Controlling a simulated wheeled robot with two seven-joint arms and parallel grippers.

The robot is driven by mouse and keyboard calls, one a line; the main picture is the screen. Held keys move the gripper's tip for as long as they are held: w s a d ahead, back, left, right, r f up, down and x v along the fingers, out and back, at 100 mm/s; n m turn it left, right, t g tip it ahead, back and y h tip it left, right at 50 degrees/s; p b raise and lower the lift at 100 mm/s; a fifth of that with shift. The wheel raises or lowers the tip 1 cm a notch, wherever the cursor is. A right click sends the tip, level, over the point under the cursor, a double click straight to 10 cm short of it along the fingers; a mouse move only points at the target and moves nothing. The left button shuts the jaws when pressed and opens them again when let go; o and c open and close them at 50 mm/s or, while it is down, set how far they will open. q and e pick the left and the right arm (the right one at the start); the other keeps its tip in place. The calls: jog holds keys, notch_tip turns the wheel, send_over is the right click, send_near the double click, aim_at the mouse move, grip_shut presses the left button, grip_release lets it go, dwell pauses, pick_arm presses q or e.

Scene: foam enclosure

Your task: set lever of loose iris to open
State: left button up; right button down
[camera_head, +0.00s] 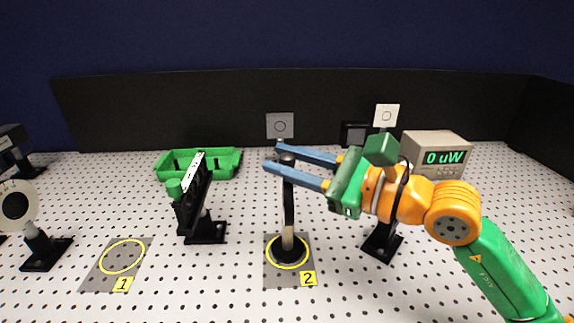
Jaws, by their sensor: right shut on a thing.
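The loose iris (287,158) appears as a small dark head on a metal post (289,212). Its round black base stands upright inside the yellow ring of the grey mat marked 2 (273,277). My right gripper (272,158) reaches in from the right with two blue fingers, one on each side of the dark head, and is shut on it. The fingers partly hide the head, and I cannot make out the lever or its setting. My left gripper is not in view.
A grey mat marked 1 (98,276) lies bare at the left. A black mount with a white-topped rail (193,200) and a green tray (226,163) stand left of the iris. A meter reading 0 uW (437,142) stands behind my right arm. White perforated board lies between.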

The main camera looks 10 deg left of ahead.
jog(key=c, duration=0.6)
grip_release()
jog(key=shift+c, duration=0.2)
jog(key=b+v, duration=0.2)
jog(key=v, duration=0.5)
jog(key=shift+b, duration=0.3)
